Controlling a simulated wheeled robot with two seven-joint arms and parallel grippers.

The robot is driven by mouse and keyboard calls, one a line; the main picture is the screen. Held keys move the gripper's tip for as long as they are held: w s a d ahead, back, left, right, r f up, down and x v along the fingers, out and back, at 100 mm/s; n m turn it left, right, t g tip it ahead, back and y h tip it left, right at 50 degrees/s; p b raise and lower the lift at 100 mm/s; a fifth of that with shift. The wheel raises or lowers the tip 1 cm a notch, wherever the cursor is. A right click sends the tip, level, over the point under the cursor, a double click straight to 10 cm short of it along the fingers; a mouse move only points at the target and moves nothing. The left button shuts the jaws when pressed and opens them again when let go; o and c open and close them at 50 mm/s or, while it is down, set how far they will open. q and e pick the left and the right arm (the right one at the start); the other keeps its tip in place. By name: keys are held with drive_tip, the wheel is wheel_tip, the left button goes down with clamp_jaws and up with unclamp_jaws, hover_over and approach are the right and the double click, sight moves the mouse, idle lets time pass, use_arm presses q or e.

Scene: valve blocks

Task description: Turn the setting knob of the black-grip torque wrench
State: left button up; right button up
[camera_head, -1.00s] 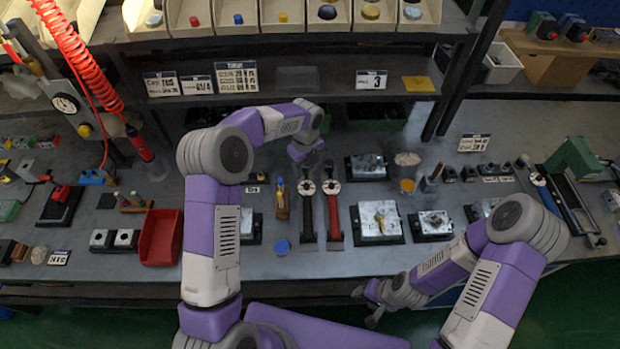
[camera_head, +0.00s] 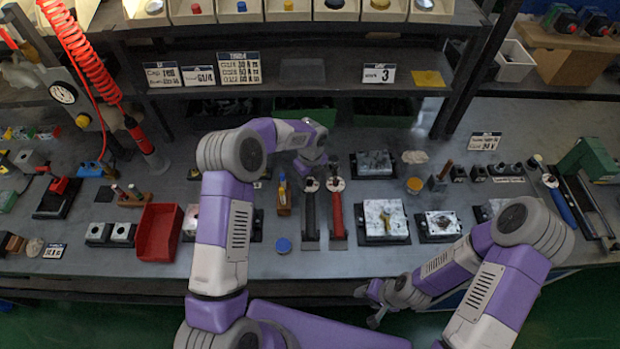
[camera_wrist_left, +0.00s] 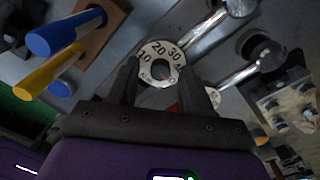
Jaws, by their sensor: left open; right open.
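The black-grip torque wrench (camera_head: 311,217) lies on the bench, its round white dial end at the far end of the grip. In the left wrist view its numbered dial and setting knob (camera_wrist_left: 161,63) show just beyond and between the fingers of my left gripper (camera_wrist_left: 166,85). That gripper is open; whether the fingers touch the dial I cannot tell. In the head view my left gripper (camera_head: 314,171) hangs above the dial end. The red-grip wrench (camera_head: 337,217) lies parallel, close on the right. My right gripper (camera_head: 370,306) is open and empty near the bench's front edge.
A wooden block with a blue and a yellow handled tool (camera_head: 283,197) stands close left of the black-grip wrench. A blue round cap (camera_head: 283,245) lies in front of it. A red bin (camera_head: 158,232) stands further left. Valve blocks (camera_head: 385,220) stand to the right.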

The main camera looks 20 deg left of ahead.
use_arm(q)
drive_tip(key=shift+c, duration=0.3)
clamp_jaws()
drive_tip(key=shift+n, duration=0.3)
drive_tip(key=n+b, duration=0.1)
drive_tip(key=n, duration=0.2)
drive_tip(key=n+b, duration=0.1)
drive_tip(key=n, duration=0.5)
drive_tip(key=n+b, duration=0.1)
drive_tip(key=n, duration=0.9)
idle(0.4)
